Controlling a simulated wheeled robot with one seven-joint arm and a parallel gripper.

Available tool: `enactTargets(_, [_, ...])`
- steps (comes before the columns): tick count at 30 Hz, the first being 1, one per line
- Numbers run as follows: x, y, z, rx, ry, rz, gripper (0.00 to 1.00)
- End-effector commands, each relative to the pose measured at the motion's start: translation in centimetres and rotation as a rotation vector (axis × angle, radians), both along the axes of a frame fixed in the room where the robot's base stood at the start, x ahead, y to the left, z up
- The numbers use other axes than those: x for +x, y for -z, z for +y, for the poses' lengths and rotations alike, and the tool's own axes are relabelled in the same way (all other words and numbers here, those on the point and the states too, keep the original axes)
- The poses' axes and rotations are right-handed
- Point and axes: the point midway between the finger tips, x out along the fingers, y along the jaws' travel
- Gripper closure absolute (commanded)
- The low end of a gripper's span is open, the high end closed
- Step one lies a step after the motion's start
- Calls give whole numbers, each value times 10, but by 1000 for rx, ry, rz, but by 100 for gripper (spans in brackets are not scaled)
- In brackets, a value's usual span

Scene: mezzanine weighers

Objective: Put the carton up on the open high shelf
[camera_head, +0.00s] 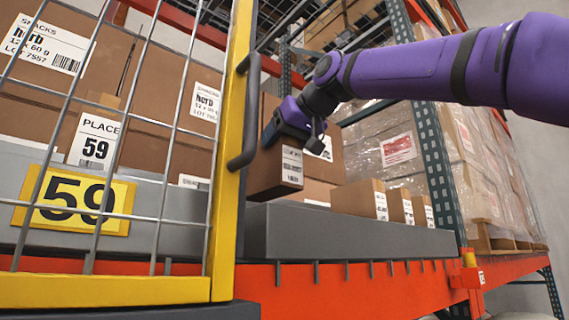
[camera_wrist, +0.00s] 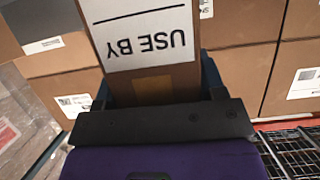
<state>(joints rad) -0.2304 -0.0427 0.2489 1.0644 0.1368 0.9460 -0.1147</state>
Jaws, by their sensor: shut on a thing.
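My gripper (camera_head: 272,136) is shut on a brown carton (camera_head: 270,172) with a white label on its side. In the wrist view the carton (camera_wrist: 158,88) sits between the fingers (camera_wrist: 160,76), its large "USE BY" label upside down. The open shelf bay lies behind and right of the carton.
A yellow-framed mesh gate (camera_head: 110,290) with a handle (camera_head: 248,120) covers the bay at left, marked 59 (camera_head: 75,204). Three small boxes (camera_head: 362,198) stand on the shelf to the right. Larger cartons (camera_wrist: 237,75) fill the back. A green upright (camera_head: 437,170) and wrapped pallets (camera_head: 480,165) stand farther right.

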Motion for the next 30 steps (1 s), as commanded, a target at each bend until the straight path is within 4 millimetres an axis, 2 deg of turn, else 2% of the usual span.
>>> enactTargets(8, [0,16,-1,0,1,-2,79])
enactTargets(15, [0,40,-1,0,1,-1,79])
enactTargets(28, [0,45,0,1,1,-3,79])
enactTargets(29, [0,46,0,0,1,-1,32])
enactTargets(30, [0,46,0,0,1,-1,23])
